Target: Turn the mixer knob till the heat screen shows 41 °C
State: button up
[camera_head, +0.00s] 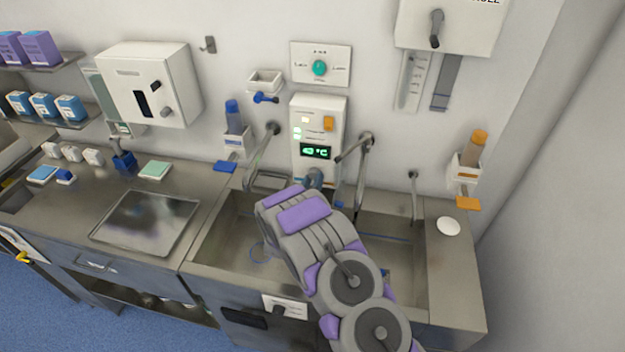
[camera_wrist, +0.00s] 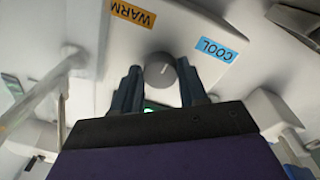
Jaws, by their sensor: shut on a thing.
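The mixer knob (camera_wrist: 160,71) is a round grey dial with a pale pointer line. In the wrist view it sits between the two dark fingers of my gripper (camera_wrist: 159,76), which are shut on it. An orange WARM label (camera_wrist: 133,14) and a blue COOL label (camera_wrist: 215,50) flank it on the white panel. In the head view, the white mixer unit (camera_head: 318,118) hangs above the sink. Its heat screen (camera_head: 316,152) shows green digits starting with 4 and °C; the second digit is too small to read surely. My arm largely hides the knob there.
Metal taps stand left (camera_head: 263,150) and right (camera_head: 356,150) of the mixer unit. The steel sink (camera_head: 225,225) lies below my arm. Blue (camera_head: 233,115) and orange (camera_head: 478,150) bottle dispensers are on the wall.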

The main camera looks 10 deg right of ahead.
jog(key=shift+a+r, duration=0.15)
dwell(0.3)
jog(key=o, duration=1.1)
jog(key=shift+c, duration=0.2)
jog(key=v, duration=1.7)
jog(key=shift+s+p, duration=0.2)
jog(key=shift+p, duration=0.2)
jog(key=shift+w+a, duration=0.1)
